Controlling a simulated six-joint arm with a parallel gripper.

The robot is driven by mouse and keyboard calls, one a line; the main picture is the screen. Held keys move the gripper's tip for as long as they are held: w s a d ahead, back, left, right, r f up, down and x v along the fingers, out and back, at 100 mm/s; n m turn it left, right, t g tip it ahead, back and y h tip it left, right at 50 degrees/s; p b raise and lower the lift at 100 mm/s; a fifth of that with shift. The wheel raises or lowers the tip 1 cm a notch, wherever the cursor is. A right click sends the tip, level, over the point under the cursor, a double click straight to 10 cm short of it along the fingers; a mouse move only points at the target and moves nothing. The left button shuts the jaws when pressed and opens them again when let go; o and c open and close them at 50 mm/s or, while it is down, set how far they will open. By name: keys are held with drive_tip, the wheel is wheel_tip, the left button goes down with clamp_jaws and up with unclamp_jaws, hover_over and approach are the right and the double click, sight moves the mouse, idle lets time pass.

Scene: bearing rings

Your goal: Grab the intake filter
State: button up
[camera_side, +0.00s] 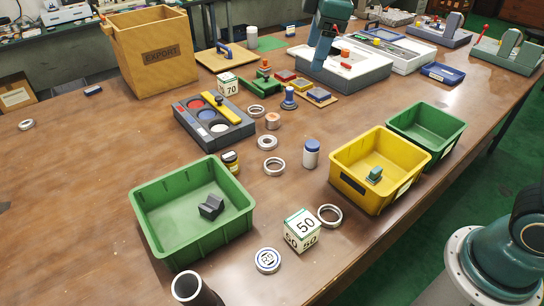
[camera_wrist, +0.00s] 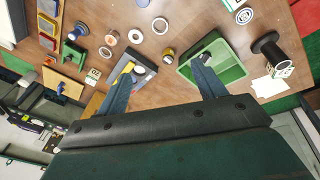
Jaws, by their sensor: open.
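My gripper (camera_wrist: 163,66) shows only in the wrist view, with its two fingers wide apart and nothing between them. Its fingers reach over the dark tray (camera_wrist: 141,76) and the near edge of the green bin (camera_wrist: 236,72). No object is clearly marked as the intake filter, and I cannot tell which it is. A dark angular block (camera_side: 211,206) lies in the front green bin (camera_side: 158,237); it also shows in the wrist view (camera_wrist: 207,57). A black tube with a pale rim (camera_side: 191,289) stands at the table's front edge; I cannot tell whether either is the filter.
The dark tray (camera_side: 212,146) holds round pieces. Several metal rings lie mid-table, one (camera_side: 274,167) near a blue-capped bottle (camera_side: 311,153). A white cube marked 50 (camera_side: 303,229), a yellow bin (camera_side: 346,189) and a tall export box (camera_side: 148,55) are obstacles. The left tabletop is mostly clear.

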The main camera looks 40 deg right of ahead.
drive_tip(key=w+a+f+n+g, duration=0.2)
drive_tip(key=w+a+f+n, duration=0.35)
drive_tip(key=w+f, duration=0.4)
drive_tip(key=n, duration=0.5)
hover_over(229, 154)
wheel_tip(229, 154, down, 11)
drive_tip(key=shift+g, duration=0.4)
drive_tip(key=shift+f, duration=0.15)
drive_tip(key=shift+f, duration=4.15)
drive_tip(key=shift+f, duration=2.6)
